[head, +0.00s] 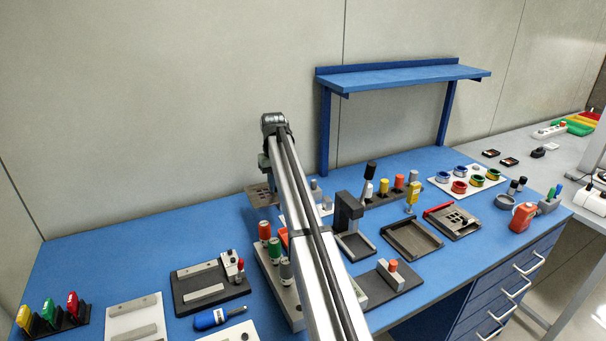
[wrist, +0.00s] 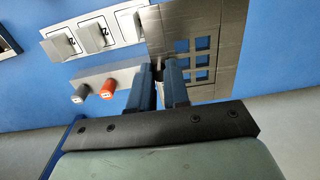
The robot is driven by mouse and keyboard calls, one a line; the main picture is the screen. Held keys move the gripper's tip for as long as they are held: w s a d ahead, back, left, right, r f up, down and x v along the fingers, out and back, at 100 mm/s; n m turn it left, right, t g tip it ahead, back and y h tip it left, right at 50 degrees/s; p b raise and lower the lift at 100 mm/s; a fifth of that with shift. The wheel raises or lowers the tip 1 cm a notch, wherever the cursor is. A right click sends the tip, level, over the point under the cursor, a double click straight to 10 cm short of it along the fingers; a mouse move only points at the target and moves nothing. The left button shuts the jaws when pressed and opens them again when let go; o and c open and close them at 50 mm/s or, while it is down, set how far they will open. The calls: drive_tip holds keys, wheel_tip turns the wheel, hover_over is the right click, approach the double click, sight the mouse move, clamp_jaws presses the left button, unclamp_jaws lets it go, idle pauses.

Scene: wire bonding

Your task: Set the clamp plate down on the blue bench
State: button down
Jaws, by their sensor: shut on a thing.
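The clamp plate (wrist: 224,38) is a flat grey metal plate with a grid of square windows. It fills the upper right middle of the wrist view, with blue bench showing through the windows. My gripper (wrist: 162,72) is shut on the plate near its edge. In the head view the plate (head: 260,196) shows left of my arm, at the back of the blue bench (head: 130,255). It looks level and raised over the bench, but the height of the gap cannot be told. My arm hides part of the gripper (head: 265,172) there.
A blue shelf (head: 400,77) stands at the back right. A dark fixture (head: 210,284) sits front left. The back left bench is clear.

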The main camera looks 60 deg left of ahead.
drive_tip(key=shift+s+a+f, duration=0.1)
drive_tip(key=shift+s+f, duration=0.4)
drive_tip(key=shift+f, duration=1.1)
drive_tip(key=shift+s+a+f, duration=0.1)
drive_tip(key=shift+s+f, duration=0.45)
drive_tip(key=shift+f, duration=1.1)
drive_tip(key=shift+s+a+f, duration=0.1)
drive_tip(key=shift+s+f, duration=0.4)
drive_tip(key=shift+f, duration=1.1)
drive_tip(key=shift+c, duration=1.1)
unclamp_jaws()
drive_tip(key=shift+r, duration=0.15)
wheel_tip(320, 180, up, 8)
